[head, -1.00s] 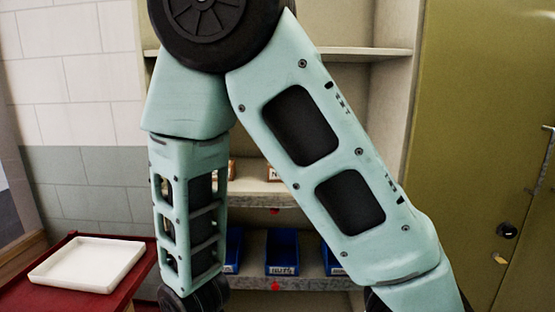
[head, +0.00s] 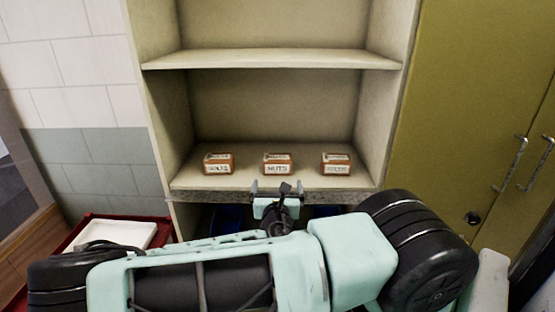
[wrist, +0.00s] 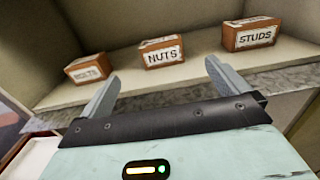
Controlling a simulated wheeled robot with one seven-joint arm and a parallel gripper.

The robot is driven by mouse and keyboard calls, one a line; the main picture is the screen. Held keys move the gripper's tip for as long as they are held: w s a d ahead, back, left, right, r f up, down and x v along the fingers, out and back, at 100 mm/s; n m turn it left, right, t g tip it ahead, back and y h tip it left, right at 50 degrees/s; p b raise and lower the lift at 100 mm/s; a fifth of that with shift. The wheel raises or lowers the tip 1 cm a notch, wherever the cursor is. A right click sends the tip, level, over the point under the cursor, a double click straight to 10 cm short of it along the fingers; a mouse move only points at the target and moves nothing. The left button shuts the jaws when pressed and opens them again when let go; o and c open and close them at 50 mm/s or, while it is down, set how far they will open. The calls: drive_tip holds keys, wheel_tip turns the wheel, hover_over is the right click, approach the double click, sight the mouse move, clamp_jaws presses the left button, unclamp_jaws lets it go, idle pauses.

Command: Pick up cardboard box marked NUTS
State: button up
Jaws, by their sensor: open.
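The cardboard box marked NUTS (head: 277,164) is a small brown box with a white label. It stands on the shelf between two similar boxes. In the wrist view the NUTS box (wrist: 161,52) lies ahead of the fingers, slightly left of the middle between them. My gripper (head: 279,188) is in front of the shelf edge, just below the NUTS box in the head view. In the wrist view my gripper (wrist: 160,85) has its two fingers wide apart with nothing between them.
A box marked BOLTS (wrist: 88,68) stands left of the NUTS box, and a box marked STUDS (wrist: 251,34) stands right. The shelf (head: 245,182) has a front lip and side walls, with another shelf board (head: 270,60) above. A white tray (head: 115,233) is at lower left.

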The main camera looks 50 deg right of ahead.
sight(277, 162)
drive_tip(key=w+d+b, duration=0.2)
drive_tip(key=b, duration=0.1)
drive_tip(key=shift+d+f+b, duration=0.15)
drive_tip(key=shift+f+b, duration=0.15)
drive_tip(key=shift+f, duration=0.1)
drive_tip(key=b+x, duration=0.3)
drive_tip(key=b, duration=0.2)
drive_tip(key=shift+w+d+b, duration=0.2)
drive_tip(key=shift+b, duration=0.1)
drive_tip(key=x, duration=0.5)
drive_tip(key=shift+r, duration=0.35)
drive_tip(key=shift+f+b+x, duration=0.2)
drive_tip(key=shift+b+x, duration=0.5)
drive_tip(key=shift+x, duration=2.1)
drive_tip(key=c, duration=1.1)
